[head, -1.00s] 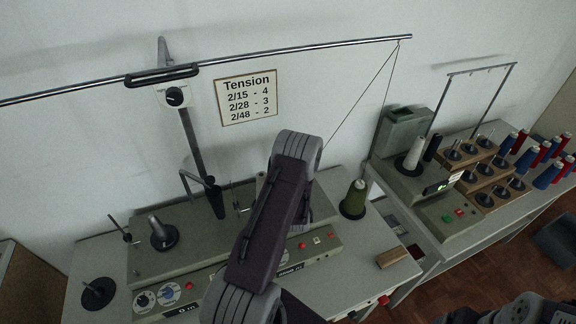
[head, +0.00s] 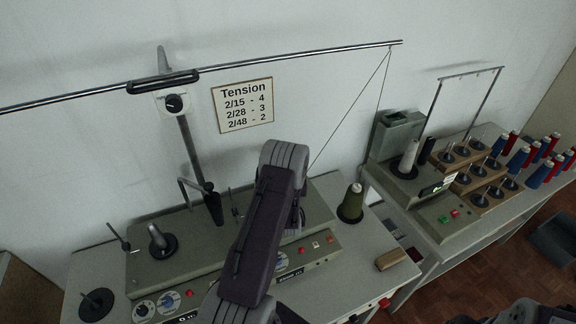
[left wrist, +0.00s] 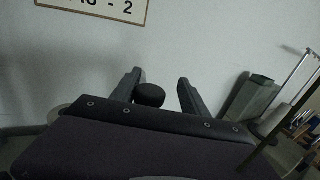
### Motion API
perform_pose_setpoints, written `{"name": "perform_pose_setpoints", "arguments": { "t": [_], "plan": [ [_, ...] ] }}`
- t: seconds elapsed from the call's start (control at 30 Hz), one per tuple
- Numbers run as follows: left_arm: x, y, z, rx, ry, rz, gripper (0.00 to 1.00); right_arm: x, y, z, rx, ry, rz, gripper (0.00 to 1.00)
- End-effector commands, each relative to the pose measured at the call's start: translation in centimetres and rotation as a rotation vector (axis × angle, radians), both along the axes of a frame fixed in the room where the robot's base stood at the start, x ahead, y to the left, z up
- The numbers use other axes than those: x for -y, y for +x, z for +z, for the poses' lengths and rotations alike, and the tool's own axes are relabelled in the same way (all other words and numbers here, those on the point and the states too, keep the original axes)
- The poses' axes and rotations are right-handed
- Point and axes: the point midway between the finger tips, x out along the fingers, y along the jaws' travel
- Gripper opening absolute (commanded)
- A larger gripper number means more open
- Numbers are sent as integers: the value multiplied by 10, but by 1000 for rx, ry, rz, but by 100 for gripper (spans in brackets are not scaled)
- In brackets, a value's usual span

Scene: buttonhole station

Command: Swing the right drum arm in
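The winding machine (head: 205,243) stands on the grey table. A black drum (head: 213,207) on a bent arm stands at its back left, below the upright post. My left arm covers the machine's middle right, so I cannot make out the right drum arm in the head view. My left gripper (left wrist: 160,79) is open in the left wrist view, its two dark fingers apart. A round black cap (left wrist: 149,95) shows between them, nearer the left finger; I cannot tell whether it belongs to the drum arm. My right gripper is out of view.
A wooden block (head: 390,260) lies near the table's right edge. A second machine (head: 432,195) with racked spools stands further right.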

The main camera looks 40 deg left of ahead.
Motion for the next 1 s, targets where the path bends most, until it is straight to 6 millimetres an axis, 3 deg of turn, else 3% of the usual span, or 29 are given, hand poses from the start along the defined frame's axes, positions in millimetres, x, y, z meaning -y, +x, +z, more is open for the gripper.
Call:
{"name": "perform_pose_setpoints", "arguments": {
  "t": [0.23,0.7,1.0],
  "plan": [
    [5,-7,-3,-2,-2,0,52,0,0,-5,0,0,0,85],
    [49,-65,-3,-2,-2,-2,52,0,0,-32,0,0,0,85],
    [54,-73,0,0,0,0,52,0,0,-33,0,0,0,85]
  ]
}}
